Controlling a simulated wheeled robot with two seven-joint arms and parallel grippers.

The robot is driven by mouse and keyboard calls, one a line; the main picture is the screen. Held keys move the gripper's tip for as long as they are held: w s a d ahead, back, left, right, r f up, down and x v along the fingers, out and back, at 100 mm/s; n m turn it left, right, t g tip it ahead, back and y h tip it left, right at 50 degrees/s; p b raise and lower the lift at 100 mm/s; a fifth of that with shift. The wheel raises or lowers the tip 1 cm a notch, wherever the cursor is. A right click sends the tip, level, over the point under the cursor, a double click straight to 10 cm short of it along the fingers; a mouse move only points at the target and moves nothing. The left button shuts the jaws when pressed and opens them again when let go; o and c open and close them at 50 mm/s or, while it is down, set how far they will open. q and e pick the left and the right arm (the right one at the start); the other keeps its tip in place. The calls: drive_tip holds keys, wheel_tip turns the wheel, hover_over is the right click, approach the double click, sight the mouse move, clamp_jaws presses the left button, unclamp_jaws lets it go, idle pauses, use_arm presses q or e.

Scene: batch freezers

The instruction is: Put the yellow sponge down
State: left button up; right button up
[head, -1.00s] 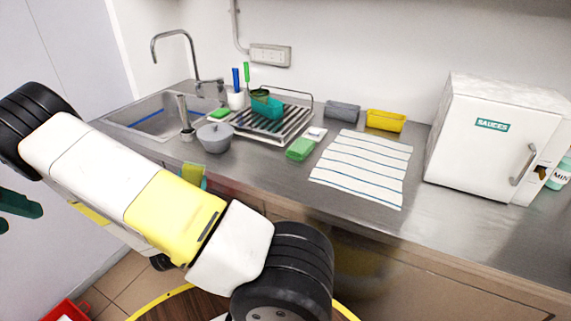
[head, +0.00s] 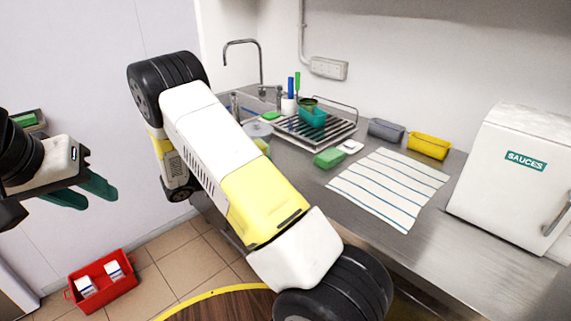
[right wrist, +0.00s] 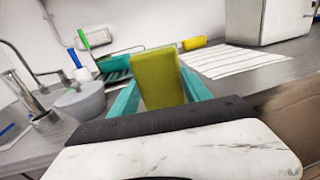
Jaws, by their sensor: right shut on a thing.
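The yellow sponge (right wrist: 158,78) stands upright between the teal fingers of my right gripper (right wrist: 160,95) in the right wrist view, which is shut on it. In the head view only a small yellow patch of the sponge (head: 262,146) shows beside my right arm, which hides most of that gripper. The sponge is held up near the counter's front edge, close to the grey pot. My left gripper (head: 85,192) is at the far left of the head view, its teal fingers apart and empty, away from the counter.
A striped cloth (head: 388,188) lies on the counter, with a green block (head: 329,158) left of it. Grey (head: 386,130) and yellow (head: 428,146) bins stand behind. A dish rack (head: 325,130), grey pot (right wrist: 80,101) and sauces cabinet (head: 515,175) are nearby. A red crate (head: 105,290) is on the floor.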

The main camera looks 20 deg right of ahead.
drive_tip(key=d, duration=0.4)
drive_tip(key=s+d+f, duration=0.1)
drive_tip(key=d, duration=0.4)
drive_tip(key=s+d, duration=0.1)
drive_tip(key=d, duration=0.4)
drive_tip(key=shift+f, duration=0.15)
drive_tip(key=shift+s+d, duration=0.1)
drive_tip(key=shift+d, duration=0.45)
drive_tip(key=shift+a+f, duration=0.2)
drive_tip(key=shift+f, duration=1.6)
drive_tip(key=shift+f, duration=0.15)
drive_tip(key=o, duration=1.3)
